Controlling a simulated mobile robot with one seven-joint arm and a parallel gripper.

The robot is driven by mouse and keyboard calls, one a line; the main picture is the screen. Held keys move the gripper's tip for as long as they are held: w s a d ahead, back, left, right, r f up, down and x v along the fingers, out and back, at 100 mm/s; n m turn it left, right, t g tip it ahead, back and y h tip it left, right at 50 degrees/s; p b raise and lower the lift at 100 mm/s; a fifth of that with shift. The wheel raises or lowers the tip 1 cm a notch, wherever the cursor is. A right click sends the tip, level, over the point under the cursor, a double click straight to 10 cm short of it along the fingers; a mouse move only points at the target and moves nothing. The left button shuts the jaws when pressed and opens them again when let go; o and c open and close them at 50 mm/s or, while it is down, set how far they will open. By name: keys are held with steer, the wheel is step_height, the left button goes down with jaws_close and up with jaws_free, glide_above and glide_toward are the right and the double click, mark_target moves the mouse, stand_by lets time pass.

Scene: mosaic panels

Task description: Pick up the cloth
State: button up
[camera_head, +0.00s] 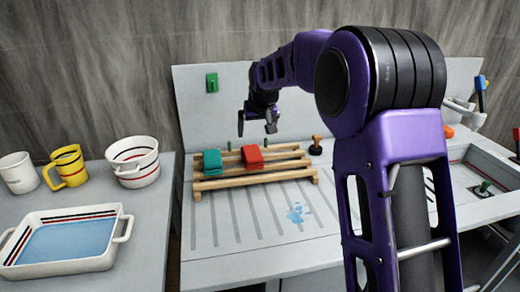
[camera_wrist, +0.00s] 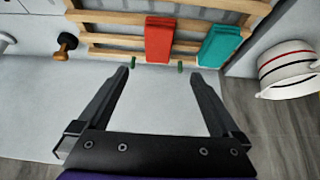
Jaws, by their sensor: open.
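Two folded, cloth-like pieces lie over a wooden slatted rack (camera_head: 285,177): a teal one (camera_head: 212,163) on the left and a red one (camera_head: 252,156) to its right. In the wrist view the order is reversed, with the red piece (camera_wrist: 159,40) at centre and the teal piece (camera_wrist: 219,45) at right. Which of them is the cloth, I cannot tell. My gripper (camera_head: 257,121) is above the rack's back side, apart from both pieces. In the wrist view its open fingers (camera_wrist: 157,72) are spread with nothing between them, pointing toward the red piece.
Small green pegs (camera_wrist: 180,66) stand by the rack, and a wooden-handled stamp-like object (camera_head: 316,145) is beside it. A blue splash (camera_head: 298,213) marks the grooved worktop. On the left table are a striped bowl (camera_head: 135,162), a yellow mug (camera_head: 66,167), a white mug and a water-filled tray (camera_head: 103,262).

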glide_toward(252, 152)
steer(key=x, duration=0.3)
steer(key=s+x, duration=0.1)
steer(key=shift+w+a+f, duration=0.15)
steer(key=shift+f, duration=0.25)
steer(key=shift+w+p+x, duration=0.15)
steer(key=shift+p+x, duration=0.05)
steer(key=shift+x, duration=1.3)
steer(key=shift+w+p+x, duration=0.15)
steer(key=shift+p+x, duration=0.05)
steer(key=shift+x, duration=1.3)
steer(key=shift+r, duration=0.15)
steer(key=shift+c, duration=0.2)
steer(key=c, duration=1.1)
